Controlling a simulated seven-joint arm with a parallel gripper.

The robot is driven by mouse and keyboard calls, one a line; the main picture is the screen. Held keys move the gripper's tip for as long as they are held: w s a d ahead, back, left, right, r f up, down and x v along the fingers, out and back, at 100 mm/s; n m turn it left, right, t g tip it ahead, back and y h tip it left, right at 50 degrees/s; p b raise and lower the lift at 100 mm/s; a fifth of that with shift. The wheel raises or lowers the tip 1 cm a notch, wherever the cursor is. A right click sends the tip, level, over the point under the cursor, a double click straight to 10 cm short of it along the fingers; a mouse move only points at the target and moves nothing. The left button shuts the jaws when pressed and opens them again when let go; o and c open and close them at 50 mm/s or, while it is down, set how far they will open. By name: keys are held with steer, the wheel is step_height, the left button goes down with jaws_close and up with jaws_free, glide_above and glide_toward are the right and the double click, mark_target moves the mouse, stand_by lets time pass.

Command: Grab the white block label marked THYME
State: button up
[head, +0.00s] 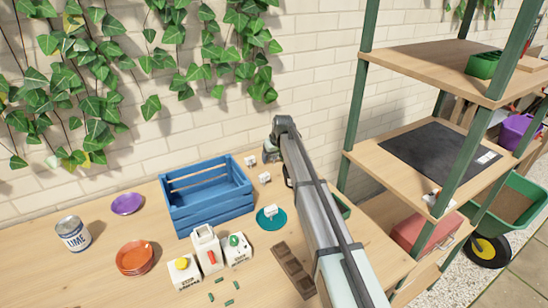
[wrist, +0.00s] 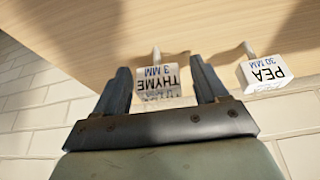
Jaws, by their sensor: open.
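The white block label marked THYME 3 MM (wrist: 157,84) is in the middle of the wrist view, with its lettering upside down and a short peg on it. My gripper (wrist: 162,80) is open, with one finger on each side of the THYME label. Gaps show between the label and the fingers, and I cannot tell whether either touches. A second white label marked PEA 30 MM (wrist: 264,75) stands outside the fingers to the right. In the head view my gripper (head: 271,155) is by the wall; which small white block there is THYME cannot be read.
Small white blocks (head: 264,178) stand right of the blue crate (head: 210,208). A teal saucer (head: 263,224) holds another white block. White cartons (head: 207,248), orange saucers (head: 120,262) and a LIME can (head: 73,236) stand in front. The brick wall (wrist: 40,125) is close to my gripper.

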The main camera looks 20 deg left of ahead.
steer(key=shift+f, duration=0.25)
steer(key=c, duration=1)
steer(key=shift+r, duration=0.1)
